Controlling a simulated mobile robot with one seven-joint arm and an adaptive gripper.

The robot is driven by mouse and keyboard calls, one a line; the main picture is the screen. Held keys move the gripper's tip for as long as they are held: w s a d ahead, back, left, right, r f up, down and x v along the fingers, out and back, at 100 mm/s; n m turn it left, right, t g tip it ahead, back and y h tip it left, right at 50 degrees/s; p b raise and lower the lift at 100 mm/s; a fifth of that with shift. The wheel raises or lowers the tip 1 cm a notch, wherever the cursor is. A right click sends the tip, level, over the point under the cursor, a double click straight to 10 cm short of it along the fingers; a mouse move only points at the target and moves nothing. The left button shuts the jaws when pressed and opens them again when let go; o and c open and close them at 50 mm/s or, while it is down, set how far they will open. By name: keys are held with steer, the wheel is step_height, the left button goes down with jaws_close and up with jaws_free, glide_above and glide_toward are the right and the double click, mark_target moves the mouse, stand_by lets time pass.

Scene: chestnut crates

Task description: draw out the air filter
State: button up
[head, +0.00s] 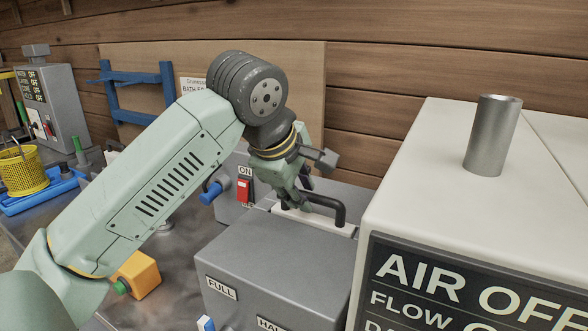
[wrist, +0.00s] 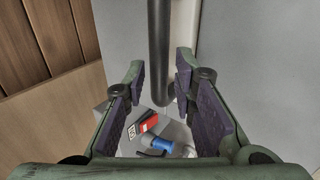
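The air filter shows as a white strip (head: 318,223) in the top of a grey box, with a black bar handle (head: 341,209) on it. In the wrist view the dark handle bar (wrist: 159,50) runs down from the top edge, between the lines of my two fingers. My gripper (head: 306,198) is at the handle from above and hides part of it. In the wrist view my gripper (wrist: 162,92) is open, with gaps on both sides of the bar. I see no finger contact with the bar.
The grey box (head: 270,262) carries FULL and other labels. A white cabinet (head: 440,150) with an AIR OFF panel and metal pipe (head: 494,135) stands close on the right. A red ON switch (head: 244,191) and blue knob (head: 212,192) sit behind. A yellow block (head: 140,275) lies left.

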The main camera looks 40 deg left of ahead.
steer(key=shift+x, duration=1.2)
steer(key=shift+c, duration=0.5)
jaws_close()
steer(key=shift+c, duration=1.4)
jaws_free()
jaws_close()
